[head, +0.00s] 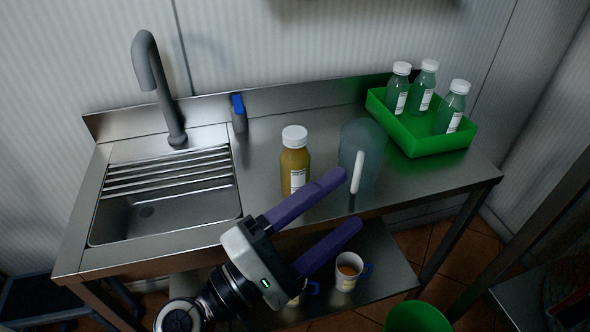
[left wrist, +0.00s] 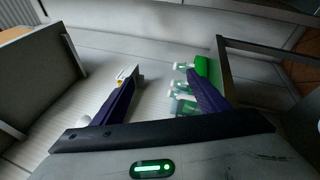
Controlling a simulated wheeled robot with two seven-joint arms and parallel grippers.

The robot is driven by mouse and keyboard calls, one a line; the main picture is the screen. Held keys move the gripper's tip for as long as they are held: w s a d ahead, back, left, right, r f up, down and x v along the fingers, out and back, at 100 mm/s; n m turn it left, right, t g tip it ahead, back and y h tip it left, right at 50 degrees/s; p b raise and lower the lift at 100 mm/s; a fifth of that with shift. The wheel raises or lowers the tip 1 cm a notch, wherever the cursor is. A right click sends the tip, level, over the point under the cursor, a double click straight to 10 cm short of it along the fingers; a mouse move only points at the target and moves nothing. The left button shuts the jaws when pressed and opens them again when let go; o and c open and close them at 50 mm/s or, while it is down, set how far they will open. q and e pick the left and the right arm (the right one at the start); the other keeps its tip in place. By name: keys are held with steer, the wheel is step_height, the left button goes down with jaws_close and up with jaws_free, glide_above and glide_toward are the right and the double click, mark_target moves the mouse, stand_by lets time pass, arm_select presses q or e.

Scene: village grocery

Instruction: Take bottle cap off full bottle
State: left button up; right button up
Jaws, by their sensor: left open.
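The full bottle (head: 295,172) holds orange liquid and stands upright on the steel counter, right of the sink. Its white bottle cap (head: 294,136) is on top. My left gripper (head: 350,200) is open, with its two purple fingers pointing right and slightly up in the head view. It appears empty, in front of and to the right of the bottle, near the counter's front edge. I cannot tell whether it touches anything. The gripper's fingers also show in the left wrist view (left wrist: 172,88). I cannot clearly identify the full bottle there. My right gripper is not in view.
A translucent container (head: 362,145) with a white upright piece stands right of the bottle. A green crate (head: 425,146) at the right holds three capped bottles. The sink (head: 165,210) and tap (head: 160,90) are left. Cups (head: 347,272) stand on the lower shelf.

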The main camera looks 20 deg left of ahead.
mark_target(289, 179)
arm_select(q)
steer(key=w+a+f+n+y, duration=0.2)
steer(key=a+n+y, duration=0.1)
steer(key=n, duration=0.4)
steer(key=w+a+f+n+t+y, duration=0.1)
steer(key=w+a+f+n+y, duration=0.1)
steer(key=n, duration=0.5)
steer(key=w+a+f+n+y, duration=0.2)
steer(key=w+a+n+y, duration=0.1)
steer(key=a+n+y, duration=0.2)
steer(key=shift+w+a+f+n+y, duration=0.15)
steer(key=shift+n+y, duration=0.25)
steer(key=shift+n, duration=0.2)
steer(key=shift+w+a+f+n+y, duration=0.15)
steer(key=shift+n+y, duration=0.25)
steer(key=shift+n, duration=0.2)
steer(key=w, duration=0.3)
steer(key=shift+w+d+f, duration=0.1)
steer(key=shift+w, duration=0.15)
steer(key=shift+w+d+f, duration=0.1)
steer(key=shift+w+f, duration=0.05)
steer(key=shift+w, duration=1.4)
steer(key=shift+w+d+f, duration=0.1)
steer(key=shift+w+f, duration=0.05)
steer(key=shift+w, duration=1.35)
steer(key=shift+c, duration=0.5)
steer(key=c, duration=1.4)
steer(key=shift+r, duration=0.1)
steer(key=shift+c, duration=0.2)
